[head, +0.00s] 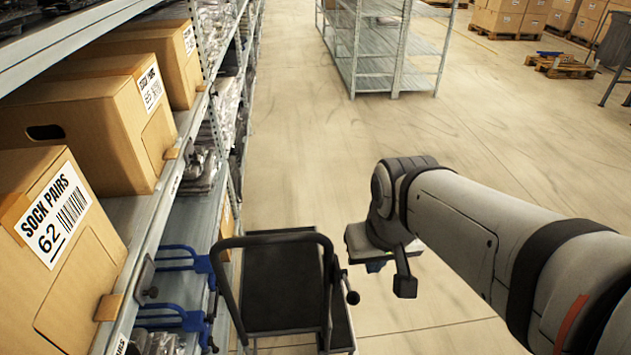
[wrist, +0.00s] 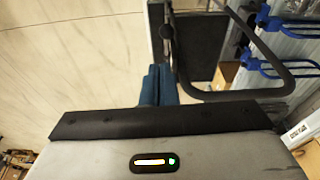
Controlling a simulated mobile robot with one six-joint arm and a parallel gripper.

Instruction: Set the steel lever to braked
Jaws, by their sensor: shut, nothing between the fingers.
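The steel lever (head: 346,285) is a short rod with a dark round knob, on the right side of a black-framed step or cart (head: 285,285). It points outward and a little down in the head view. In the wrist view the lever (wrist: 167,32) shows small and dark beside the black frame. My gripper (head: 376,266) is just right of the lever in the head view, apart from it. In the wrist view its blue fingers (wrist: 159,70) are together and empty, just below the lever. The lever's brake marking is not readable.
A shelf rack with sock-pair boxes (head: 70,225) stands close on the left. Another steel rack (head: 375,50) and stacked cartons (head: 505,15) stand farther back. The floor between is clear.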

